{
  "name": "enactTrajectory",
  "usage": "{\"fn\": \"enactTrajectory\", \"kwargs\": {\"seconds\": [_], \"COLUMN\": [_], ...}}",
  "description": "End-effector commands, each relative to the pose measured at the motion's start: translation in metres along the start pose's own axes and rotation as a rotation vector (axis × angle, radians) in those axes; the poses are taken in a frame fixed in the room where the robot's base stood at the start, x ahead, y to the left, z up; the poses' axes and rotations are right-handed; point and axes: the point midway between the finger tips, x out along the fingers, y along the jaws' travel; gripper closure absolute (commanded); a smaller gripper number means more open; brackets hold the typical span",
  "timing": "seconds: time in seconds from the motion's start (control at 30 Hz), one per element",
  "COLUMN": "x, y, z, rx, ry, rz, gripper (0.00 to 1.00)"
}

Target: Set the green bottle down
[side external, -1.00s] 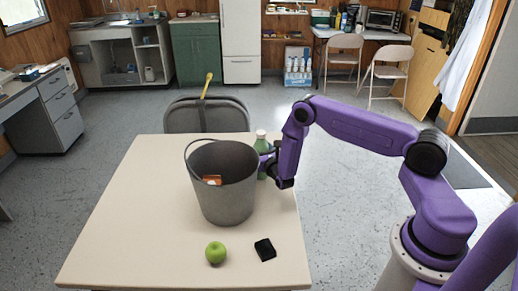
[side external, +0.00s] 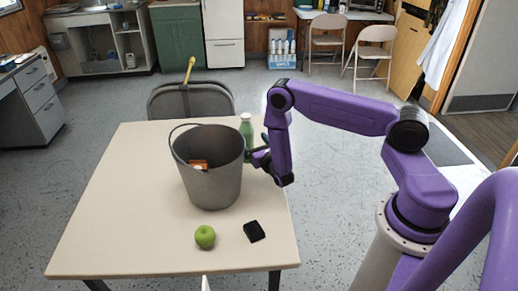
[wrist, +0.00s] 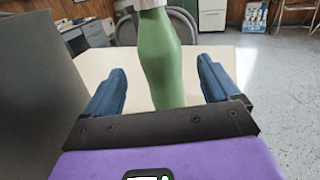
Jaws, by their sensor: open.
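The green bottle (side external: 246,129) stands upright on the table behind the right side of the grey bucket, which hides part of it. It has a pale cap. In the wrist view the bottle (wrist: 162,55) rises in the middle, between the two fingers but apart from both. My gripper (side external: 256,153) is at the bucket's right side, low over the table, in front of the bottle. It is open, with clear gaps on either side of the bottle in the wrist view (wrist: 162,80). The bottle's base is hidden in both views.
The grey bucket (side external: 210,178), with an orange item (side external: 198,165) inside, stands close left of my gripper. A green apple (side external: 205,237) and a black object (side external: 254,232) lie near the table's front edge. The table's (side external: 110,200) left side is clear. A chair (side external: 165,103) stands behind.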

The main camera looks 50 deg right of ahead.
Motion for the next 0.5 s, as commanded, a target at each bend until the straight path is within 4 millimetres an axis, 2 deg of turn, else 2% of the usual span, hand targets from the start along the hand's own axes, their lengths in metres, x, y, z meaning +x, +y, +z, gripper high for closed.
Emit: {"fn": "enactTrajectory", "kwargs": {"seconds": [0.1,0.2,0.5], "x": [-0.02,-0.031,-0.042], "y": [0.001,0.001,0.0], "z": [0.0,0.0,0.001], "rx": [-0.002,-0.001,0.0], "ry": [0.001,0.001,-0.002], "rz": [0.003,0.002,0.0], "gripper": [0.11,0.11,0.11]}}
